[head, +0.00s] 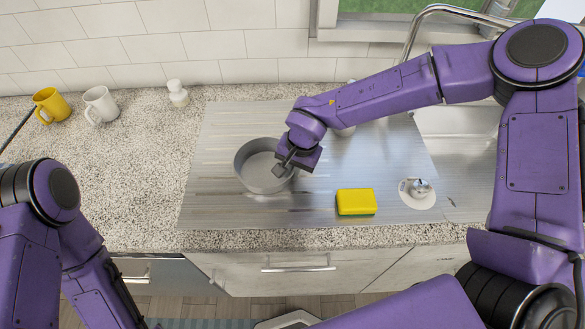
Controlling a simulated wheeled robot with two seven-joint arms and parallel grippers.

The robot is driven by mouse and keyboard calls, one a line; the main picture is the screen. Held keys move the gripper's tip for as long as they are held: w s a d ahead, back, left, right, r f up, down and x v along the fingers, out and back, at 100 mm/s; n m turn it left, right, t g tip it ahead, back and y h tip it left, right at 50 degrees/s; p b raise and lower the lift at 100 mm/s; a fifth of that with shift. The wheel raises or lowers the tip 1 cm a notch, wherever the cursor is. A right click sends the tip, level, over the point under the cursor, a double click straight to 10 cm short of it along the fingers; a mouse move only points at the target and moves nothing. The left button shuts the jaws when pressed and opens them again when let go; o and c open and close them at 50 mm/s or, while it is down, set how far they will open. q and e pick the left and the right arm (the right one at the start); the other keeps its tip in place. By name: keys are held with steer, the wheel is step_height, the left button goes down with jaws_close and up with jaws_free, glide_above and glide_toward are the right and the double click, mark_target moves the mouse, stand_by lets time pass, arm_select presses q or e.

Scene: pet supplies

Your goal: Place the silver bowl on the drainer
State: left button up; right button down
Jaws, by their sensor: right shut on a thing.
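My right gripper (286,171) comes from the right and is shut on the bowl's right rim. The gripper hides part of that rim. My left arm is at the lower left of the head view, and its gripper is not in view.
A yellow sponge (356,201) lies on the steel, right of the bowl. A yellow mug (50,105), a white mug (100,104) and a small white bottle (177,93) stand on the granite counter (130,180).

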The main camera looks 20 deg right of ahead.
steer(key=shift+s, duration=0.2)
steer(key=c, duration=1.2)
jaws_free()
steer(key=shift+f, duration=0.1)
steer(key=shift+c, duration=0.2)
steer(key=shift+w, duration=0.1)
step_height(320, 180, up, 12)
steer(key=s+d, duration=0.1)
steer(key=shift+s+d+b, duration=0.25)
steer(key=shift+d+b, duration=0.1)
